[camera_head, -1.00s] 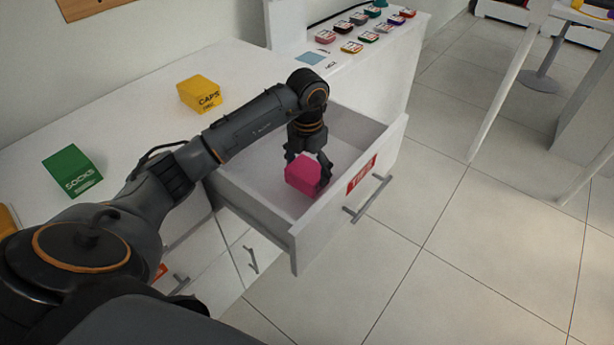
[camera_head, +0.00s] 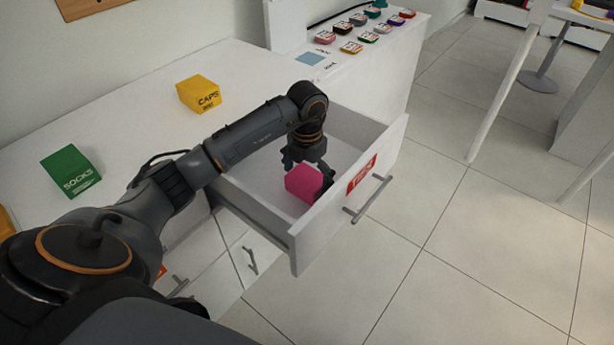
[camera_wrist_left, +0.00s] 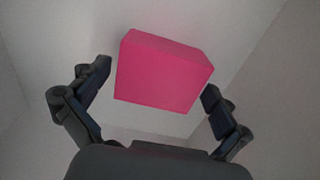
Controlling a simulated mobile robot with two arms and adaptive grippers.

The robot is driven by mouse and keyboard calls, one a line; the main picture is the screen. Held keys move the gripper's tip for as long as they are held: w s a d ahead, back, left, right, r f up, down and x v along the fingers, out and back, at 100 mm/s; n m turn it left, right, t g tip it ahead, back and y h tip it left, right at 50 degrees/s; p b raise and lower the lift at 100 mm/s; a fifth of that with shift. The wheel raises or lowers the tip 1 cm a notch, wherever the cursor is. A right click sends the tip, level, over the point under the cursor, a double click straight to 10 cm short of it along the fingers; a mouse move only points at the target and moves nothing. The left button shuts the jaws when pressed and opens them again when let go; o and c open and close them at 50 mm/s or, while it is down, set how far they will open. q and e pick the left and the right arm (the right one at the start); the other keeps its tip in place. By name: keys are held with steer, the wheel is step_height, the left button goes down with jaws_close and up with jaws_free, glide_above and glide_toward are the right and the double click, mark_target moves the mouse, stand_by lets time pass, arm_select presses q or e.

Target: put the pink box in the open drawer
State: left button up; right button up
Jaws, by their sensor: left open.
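The pink box (camera_head: 303,183) is inside the open drawer (camera_head: 262,208), near its front panel. In the left wrist view the pink box (camera_wrist_left: 162,72) lies slightly tilted in the picture against the pale drawer bottom. My left gripper (camera_head: 308,172) reaches down into the drawer right at the box. Its fingers are spread on either side of the box, with a gap visible on both sides in the left wrist view (camera_wrist_left: 157,88). My right gripper is not in view.
A yellow CAPS box (camera_head: 199,94) and a green SOCKS box (camera_head: 71,172) stand on the white cabinet top (camera_head: 130,105). Several small coloured boxes stand on the counter at the back. The drawer front has a red label (camera_head: 362,175) and a bar handle (camera_head: 368,199).

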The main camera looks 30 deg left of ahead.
mark_target(307, 177)
arm_select(q)
step_height(307, 177, up, 12)
steer(key=p, duration=0.1)
steer(key=shift+r+p, duration=0.15)
steer(key=shift+p, duration=0.15)
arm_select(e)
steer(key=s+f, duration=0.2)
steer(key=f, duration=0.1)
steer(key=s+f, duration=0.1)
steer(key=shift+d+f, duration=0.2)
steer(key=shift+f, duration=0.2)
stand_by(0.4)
